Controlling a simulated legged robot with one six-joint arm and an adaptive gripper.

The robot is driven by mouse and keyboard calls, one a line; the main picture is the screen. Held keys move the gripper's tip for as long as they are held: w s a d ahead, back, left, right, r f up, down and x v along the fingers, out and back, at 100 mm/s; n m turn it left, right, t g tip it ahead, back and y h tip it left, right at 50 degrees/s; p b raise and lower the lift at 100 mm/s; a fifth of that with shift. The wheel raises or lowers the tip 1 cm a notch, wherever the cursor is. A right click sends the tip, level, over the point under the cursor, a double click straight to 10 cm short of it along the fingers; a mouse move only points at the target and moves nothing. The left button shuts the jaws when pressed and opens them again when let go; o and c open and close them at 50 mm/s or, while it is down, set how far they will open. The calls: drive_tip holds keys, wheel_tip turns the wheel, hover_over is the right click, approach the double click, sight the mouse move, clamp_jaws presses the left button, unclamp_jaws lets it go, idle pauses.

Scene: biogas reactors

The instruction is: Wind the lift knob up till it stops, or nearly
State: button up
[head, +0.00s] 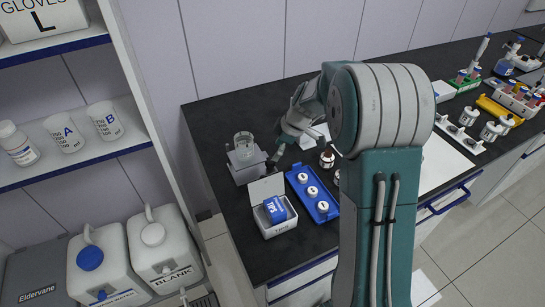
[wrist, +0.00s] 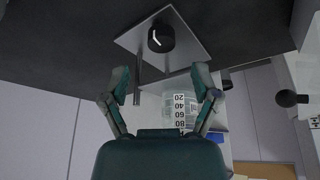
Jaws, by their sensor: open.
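The lift (head: 248,174) is a small grey stand near the left end of the dark bench, with a clear beaker (head: 243,145) on top. In the wrist view, a round black knob (wrist: 161,36) with a white mark stands out from a grey plate (wrist: 190,45), which appears to be part of the lift. The graduated beaker (wrist: 178,108) shows upside down behind my fingers. My gripper (wrist: 160,84) is open and empty, fingers spread, with the knob ahead and apart from them. In the head view, my gripper (head: 284,146) is just right of the lift; the knob is not clear there.
An open white tips box (head: 268,222) and a blue tray (head: 318,205) with white-capped pots stand in front of the lift. Shelves with jugs (head: 90,270) stand left. Racks and pipettes fill the far right.

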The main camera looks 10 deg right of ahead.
drive_tip(key=v, duration=0.6)
drive_tip(key=shift+d+r, duration=0.2)
drive_tip(key=shift+r, duration=0.2)
drive_tip(key=shift+s, duration=0.1)
